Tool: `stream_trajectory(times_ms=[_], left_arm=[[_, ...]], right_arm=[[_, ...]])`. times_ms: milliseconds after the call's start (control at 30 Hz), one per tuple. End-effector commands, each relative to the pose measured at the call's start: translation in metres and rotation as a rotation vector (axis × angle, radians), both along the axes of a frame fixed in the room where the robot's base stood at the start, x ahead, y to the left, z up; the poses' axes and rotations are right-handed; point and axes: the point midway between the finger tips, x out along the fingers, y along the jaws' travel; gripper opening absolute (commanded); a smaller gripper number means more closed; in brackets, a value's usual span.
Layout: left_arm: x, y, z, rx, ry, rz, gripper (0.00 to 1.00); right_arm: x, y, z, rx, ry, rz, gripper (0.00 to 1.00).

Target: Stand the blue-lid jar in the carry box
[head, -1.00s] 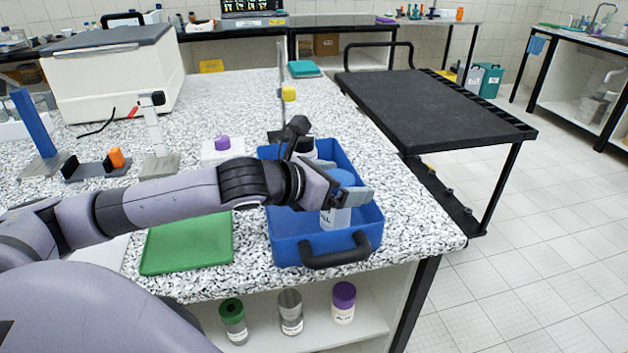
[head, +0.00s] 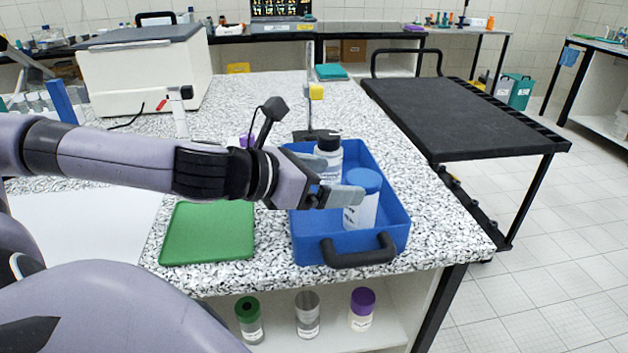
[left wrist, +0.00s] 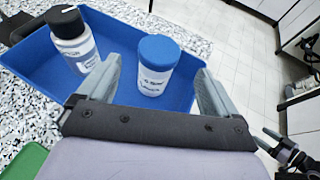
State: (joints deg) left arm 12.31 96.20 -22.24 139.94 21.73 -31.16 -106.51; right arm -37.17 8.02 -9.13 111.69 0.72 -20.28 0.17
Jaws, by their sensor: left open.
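The blue-lid jar (head: 361,208), white with a label, stands upright inside the blue carry box (head: 396,230), towards its right side. It also shows in the left wrist view (left wrist: 155,84), between and beyond my fingers. My left gripper (head: 345,178) is open beside the jar, with its fingers apart and pointing towards it. In the left wrist view my left gripper (left wrist: 158,92) shows clear gaps between each finger and the jar. A black-capped bottle (head: 328,160) stands in the box behind the jar, partly hidden in the head view by my gripper.
A green mat (head: 208,232) lies left of the box on the speckled bench. A stand with a yellow clamp (head: 316,92) rises behind the box. Several jars, one purple-lidded (head: 362,308), stand on the shelf below. A black cart (head: 465,115) is at the right.

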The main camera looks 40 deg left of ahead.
Motion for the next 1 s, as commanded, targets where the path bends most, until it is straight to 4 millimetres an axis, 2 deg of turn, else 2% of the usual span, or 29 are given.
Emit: stream_trajectory(times_ms=[433,1000], left_arm=[[-0.021,0.007,0.01,0.002,-0.002,0.001,0.93],[-0.023,0.008,0.011,-0.002,0.002,0.002,0.93]], right_arm=[[0.0,0.0,-0.002,0.0,0.0,0.0,0.75],[0.0,0.0,-0.003,0.0,0.001,0.0,0.75]])
